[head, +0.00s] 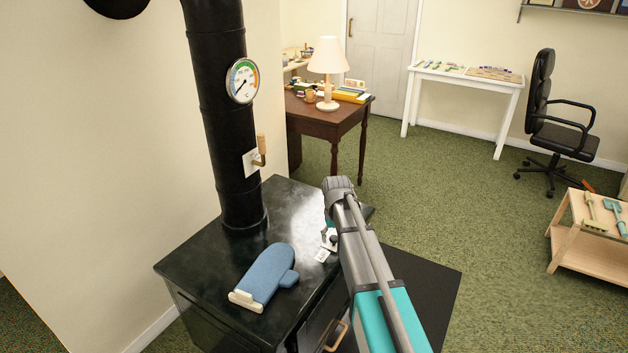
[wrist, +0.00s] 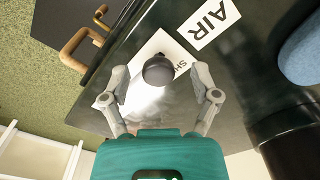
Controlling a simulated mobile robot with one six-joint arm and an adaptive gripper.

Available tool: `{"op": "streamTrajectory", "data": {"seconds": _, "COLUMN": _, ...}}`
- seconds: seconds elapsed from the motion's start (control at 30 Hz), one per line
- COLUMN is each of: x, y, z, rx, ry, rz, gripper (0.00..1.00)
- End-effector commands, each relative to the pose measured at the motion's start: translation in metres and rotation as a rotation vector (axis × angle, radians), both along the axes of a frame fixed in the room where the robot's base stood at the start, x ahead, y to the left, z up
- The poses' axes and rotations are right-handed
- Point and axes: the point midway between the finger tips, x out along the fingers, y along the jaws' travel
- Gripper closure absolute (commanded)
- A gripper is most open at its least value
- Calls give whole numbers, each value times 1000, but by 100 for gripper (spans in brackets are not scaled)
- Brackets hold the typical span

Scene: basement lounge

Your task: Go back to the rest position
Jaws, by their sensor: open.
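My gripper (head: 330,236) is over the right side of the black stove top (head: 205,262), partly hidden behind my own arm in the head view. In the wrist view my gripper (wrist: 160,98) is open, with a finger on either side of a dark round knob (wrist: 158,70). Neither finger visibly touches the knob. The knob stands beside white labels; one reads "AIR" (wrist: 208,22), and the other (wrist: 158,48) is partly covered, with "SH" showing. How high the fingertips are above the stove top is hard to tell.
A blue oven mitt (head: 266,275) lies on the stove, left of my arm. The black stovepipe (head: 218,120) rises behind, with a gauge (head: 242,81) and a wooden-handled lever (head: 260,150). Wooden handles (wrist: 75,50) are at the stove front. Green carpet (head: 440,190) is open to the right.

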Motion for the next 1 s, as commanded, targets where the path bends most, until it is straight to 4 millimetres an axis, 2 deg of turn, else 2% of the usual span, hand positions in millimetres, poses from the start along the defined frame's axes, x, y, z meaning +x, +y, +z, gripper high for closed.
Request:
{"op": "streamTrajectory", "data": {"seconds": 0.17, "x": -29, "y": -5, "z": 0, "rx": 0, "ry": 0, "rz": -17, "gripper": 21}}
{"op": "streamTrajectory", "data": {"seconds": 0.27, "x": -55, "y": -9, "z": 0, "rx": 0, "ry": 0, "rz": -32, "gripper": 21}}
{"op": "streamTrajectory", "data": {"seconds": 0.5, "x": -132, "y": -21, "z": 0, "rx": 0, "ry": 0, "rz": -85, "gripper": 21}}
{"op": "streamTrajectory", "data": {"seconds": 0.6, "x": -158, "y": -25, "z": 0, "rx": 0, "ry": 0, "rz": -105, "gripper": 21}}
{"op": "streamTrajectory", "data": {"seconds": 0.9, "x": -214, "y": -31, "z": 0, "rx": 0, "ry": 0, "rz": -146, "gripper": 21}}
{"op": "streamTrajectory", "data": {"seconds": 0.97, "x": -224, "y": -32, "z": 0, "rx": 0, "ry": 0, "rz": -153, "gripper": 21}}
{"op": "streamTrajectory", "data": {"seconds": 1.0, "x": -221, "y": -32, "z": 6, "rx": 0, "ry": 0, "rz": -153, "gripper": 21}}
